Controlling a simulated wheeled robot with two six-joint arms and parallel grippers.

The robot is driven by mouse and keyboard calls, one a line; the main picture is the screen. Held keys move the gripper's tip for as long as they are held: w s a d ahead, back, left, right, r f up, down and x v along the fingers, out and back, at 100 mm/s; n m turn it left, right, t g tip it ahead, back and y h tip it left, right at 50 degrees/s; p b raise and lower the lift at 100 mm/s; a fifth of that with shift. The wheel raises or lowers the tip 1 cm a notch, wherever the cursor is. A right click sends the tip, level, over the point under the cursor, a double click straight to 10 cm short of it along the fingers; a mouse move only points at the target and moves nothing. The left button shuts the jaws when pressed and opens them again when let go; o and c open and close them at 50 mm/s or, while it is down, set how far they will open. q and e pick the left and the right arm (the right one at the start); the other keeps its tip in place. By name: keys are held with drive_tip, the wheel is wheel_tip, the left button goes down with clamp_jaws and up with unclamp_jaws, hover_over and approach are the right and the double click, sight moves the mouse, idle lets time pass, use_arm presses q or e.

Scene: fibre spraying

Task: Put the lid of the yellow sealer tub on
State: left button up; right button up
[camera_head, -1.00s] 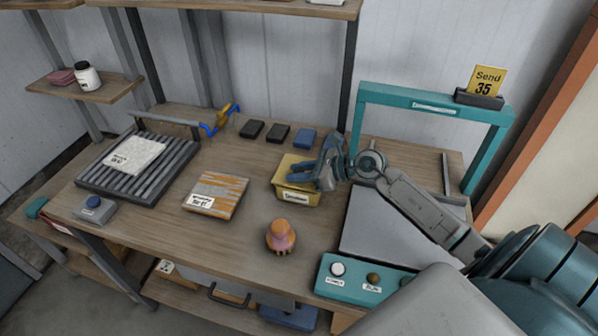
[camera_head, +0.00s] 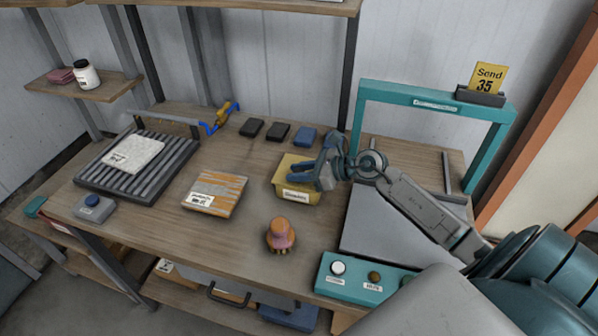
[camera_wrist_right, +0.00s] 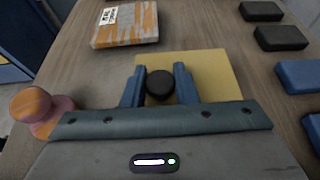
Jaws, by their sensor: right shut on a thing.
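The yellow sealer tub (camera_head: 297,196) stands on the workbench with a label on its front. Its flat yellow lid (camera_head: 286,166) is at the top of the tub, and also shows in the right wrist view (camera_wrist_right: 215,78). My right gripper (camera_head: 305,171) comes from the right over the lid. In the wrist view its two fingers (camera_wrist_right: 160,88) are shut around the lid's round black knob (camera_wrist_right: 160,86). The fingers hide part of the lid and rim, so I cannot tell whether the lid is fully seated. My left gripper is not in view.
An orange-striped block (camera_head: 214,194) lies left of the tub, and an orange-pink knobbed object (camera_head: 281,235) stands in front. Black and blue blocks (camera_head: 305,136) lie behind. A teal frame (camera_head: 435,100) stands at right, and a teal button box (camera_head: 358,278) sits at the front edge.

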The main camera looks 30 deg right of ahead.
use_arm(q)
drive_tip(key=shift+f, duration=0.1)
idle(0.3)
use_arm(e)
drive_tip(key=o, duration=1.1)
drive_tip(key=shift+f, duration=0.1)
drive_tip(key=shift+c, duration=0.2)
drive_tip(key=shift+s+d+b, duration=0.3)
drive_tip(key=shift+s+d, duration=0.2)
drive_tip(key=v, duration=0.4)
drive_tip(key=shift+a+b, duration=0.1)
drive_tip(key=shift+b, duration=0.3)
use_arm(q)
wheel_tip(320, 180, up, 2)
drive_tip(key=p, duration=0.3)
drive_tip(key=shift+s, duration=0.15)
use_arm(e)
drive_tip(key=v, duration=0.5)
drive_tip(key=shift+s+r, duration=0.15)
drive_tip(key=shift+r, duration=0.15)
